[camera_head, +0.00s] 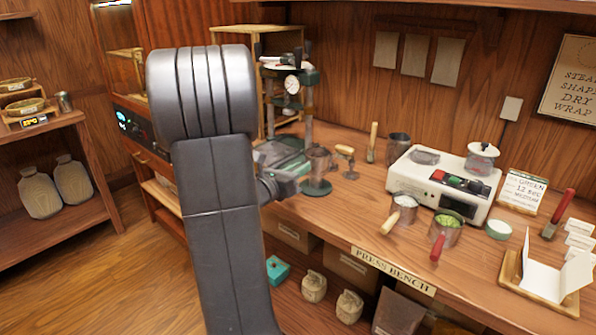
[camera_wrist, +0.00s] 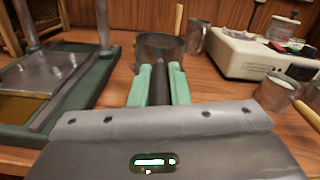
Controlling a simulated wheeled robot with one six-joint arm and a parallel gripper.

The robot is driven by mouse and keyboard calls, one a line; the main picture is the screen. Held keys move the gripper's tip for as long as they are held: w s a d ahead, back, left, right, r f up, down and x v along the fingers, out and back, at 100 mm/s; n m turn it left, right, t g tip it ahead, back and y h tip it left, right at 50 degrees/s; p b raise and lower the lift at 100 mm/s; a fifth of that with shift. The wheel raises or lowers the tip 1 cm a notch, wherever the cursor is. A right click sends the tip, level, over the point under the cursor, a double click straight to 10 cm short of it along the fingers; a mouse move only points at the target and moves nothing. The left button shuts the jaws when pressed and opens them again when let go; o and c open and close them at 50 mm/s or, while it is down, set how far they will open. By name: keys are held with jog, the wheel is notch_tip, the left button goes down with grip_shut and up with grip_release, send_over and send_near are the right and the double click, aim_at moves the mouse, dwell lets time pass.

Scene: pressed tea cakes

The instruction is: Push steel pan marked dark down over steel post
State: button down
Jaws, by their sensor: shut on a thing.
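A steel pan (camera_head: 319,160) shows in the head view, and its near side also shows in the wrist view (camera_wrist: 160,52). My gripper (camera_head: 277,187) is shut on its dark handle (camera_wrist: 161,84), with pale green finger pads on either side of it. The pan is upright and sits directly over a round green base (camera_head: 317,188). No steel post is plainly visible; the pan may be hiding it. I cannot tell whether the pan touches anything below. No marking can be read on the pan.
A green press (camera_head: 307,105) with steel columns stands left of and behind the pan. A small wood-topped tool (camera_head: 346,152) and a steel cup (camera_head: 398,147) stand to the right. Farther right are a white appliance (camera_head: 443,183) and two handled pans with contents.

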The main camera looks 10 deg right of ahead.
jog(key=shift+f+b, duration=2.6)
jog(key=shift+b, duration=0.8)
jog(key=c, duration=1.3)
grip_release()
jog(key=v, duration=1.4)
jog(key=shift+w+d, duration=0.1)
jog(key=shift+d, duration=0.1)
